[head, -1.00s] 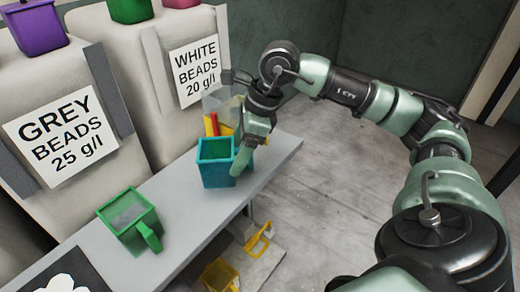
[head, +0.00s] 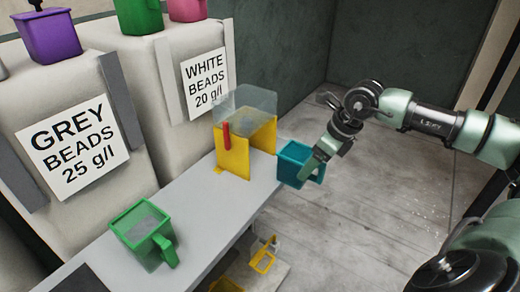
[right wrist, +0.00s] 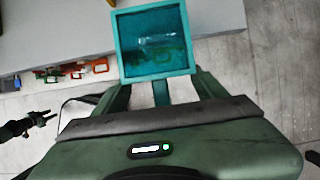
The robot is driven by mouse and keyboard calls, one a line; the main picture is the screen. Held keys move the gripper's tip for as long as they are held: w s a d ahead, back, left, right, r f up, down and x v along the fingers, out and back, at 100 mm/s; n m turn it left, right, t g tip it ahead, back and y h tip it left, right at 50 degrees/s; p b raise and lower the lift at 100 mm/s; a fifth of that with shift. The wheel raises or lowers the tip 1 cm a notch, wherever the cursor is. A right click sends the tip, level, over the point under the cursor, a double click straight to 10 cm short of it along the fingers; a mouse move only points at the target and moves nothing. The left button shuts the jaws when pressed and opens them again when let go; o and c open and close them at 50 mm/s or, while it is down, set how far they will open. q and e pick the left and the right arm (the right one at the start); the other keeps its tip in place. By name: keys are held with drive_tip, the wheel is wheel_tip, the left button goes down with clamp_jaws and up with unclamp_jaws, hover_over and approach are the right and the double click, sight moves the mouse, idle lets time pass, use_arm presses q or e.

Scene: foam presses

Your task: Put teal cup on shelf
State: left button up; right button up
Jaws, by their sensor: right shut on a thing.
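The teal cup (head: 293,163) is in my right gripper (head: 318,165), which is shut on its handle side. The cup is upright and held off the right edge of the grey shelf (head: 205,208), beside the yellow stand. In the right wrist view the teal cup (right wrist: 152,42) shows from above between the fingers (right wrist: 160,92), with its open top facing the camera. Something dim, perhaps clear or dark content, shows inside it.
A green cup (head: 143,232) stands on the shelf's near part. A yellow stand with a clear hopper (head: 233,152) stands at the shelf's far end. Purple, green and pink cups sit on the bead bins behind. Yellow items (head: 263,258) lie below the shelf. Open floor lies right.

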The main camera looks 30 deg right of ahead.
drive_tip(key=w+a+p, duration=0.1)
drive_tip(key=w, duration=0.2)
drive_tip(key=w+a+p, duration=0.1)
drive_tip(key=w+a, duration=0.1)
drive_tip(key=w, duration=0.2)
drive_tip(key=w+a+p, duration=0.1)
drive_tip(key=w, duration=0.3)
drive_tip(key=shift+w+a+p, duration=0.2)
drive_tip(key=shift+a+p, duration=0.15)
drive_tip(key=shift+p, duration=0.05)
drive_tip(key=w, duration=0.1)
drive_tip(key=w+a+p, duration=0.1)
drive_tip(key=w+f, duration=0.1)
drive_tip(key=shift+w+a+f+p, duration=0.1)
drive_tip(key=shift+w+a+p, duration=0.1)
drive_tip(key=shift+a+p, duration=0.1)
drive_tip(key=shift+f, duration=0.2)
drive_tip(key=shift+s+d, duration=0.1)
drive_tip(key=shift+d, duration=0.05)
